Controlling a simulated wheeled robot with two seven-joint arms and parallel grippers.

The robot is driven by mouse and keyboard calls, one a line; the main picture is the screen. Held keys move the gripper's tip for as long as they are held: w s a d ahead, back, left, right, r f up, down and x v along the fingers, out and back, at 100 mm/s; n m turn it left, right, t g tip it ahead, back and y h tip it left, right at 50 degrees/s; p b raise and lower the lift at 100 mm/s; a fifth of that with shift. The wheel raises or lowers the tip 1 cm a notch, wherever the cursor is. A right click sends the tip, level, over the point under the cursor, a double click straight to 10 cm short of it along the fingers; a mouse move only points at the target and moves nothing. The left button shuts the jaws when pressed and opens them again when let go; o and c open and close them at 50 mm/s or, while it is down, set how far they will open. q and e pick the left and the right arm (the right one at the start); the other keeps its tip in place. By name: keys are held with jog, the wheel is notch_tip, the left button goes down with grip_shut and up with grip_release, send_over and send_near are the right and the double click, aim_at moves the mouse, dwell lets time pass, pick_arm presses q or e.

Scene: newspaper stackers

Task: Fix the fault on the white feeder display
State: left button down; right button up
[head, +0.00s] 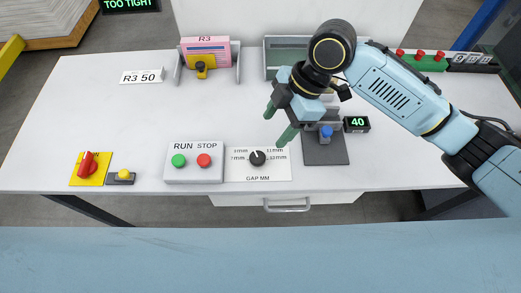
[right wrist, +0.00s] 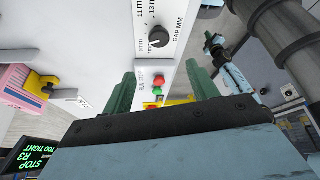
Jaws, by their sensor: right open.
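A dark display (head: 130,4) with green text is cut off at the head view's top; "TOO TIGHT" is readable. In the right wrist view the display (right wrist: 38,158) reads "STOP R3 TOO TIGHT". The black GAP MM knob (head: 257,158) sits on a white plate, its white mark pointing up and slightly left. A white panel (head: 194,175) left of it has green RUN and red STOP buttons. My right gripper (head: 279,122) is open and empty above the table, behind the knob and apart from it. A blue and dark arm part shows right in the wrist view; its gripper state is unclear.
A pink R3 block (head: 205,46) stands in a holder with a yellow clamp. A white "R3 50" card (head: 142,76) lies left. A red rotary switch (head: 88,164) and yellow button (head: 124,174) are front left. A "40" readout (head: 357,124) is right. The table's centre-left is clear.

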aim_at(258, 157)
jog(key=shift+n+h, duration=0.3)
jog(key=shift+n, duration=0.1)
jog(key=x, duration=1.1)
jog(key=shift+w+f, duration=0.1)
jog(key=shift+f, duration=0.25)
jog(key=shift+c, duration=0.5)
jog(key=c, duration=0.9)
jog(key=shift+r+m+p, duration=0.15)
jog(key=shift+m+p, duration=0.25)
jog(key=shift+p, duration=0.15)
jog(key=m+t+p, duration=0.1)
jog(key=m+p, duration=0.2)
jog(key=p, duration=0.1)
jog(key=m+t+p, duration=0.1)
jog(key=m+p, duration=0.1)
jog(key=p, duration=0.2)
jog(key=shift+s+r+m, duration=0.1)
jog(key=shift+s+m, duration=0.15)
jog(key=shift+m, duration=0.15)
jog(key=shift+m+t+p, duration=0.6)
jog(key=shift+m+p, duration=0.5)
jog(key=shift+p, duration=0.2)
jog(key=shift+f, duration=0.2)
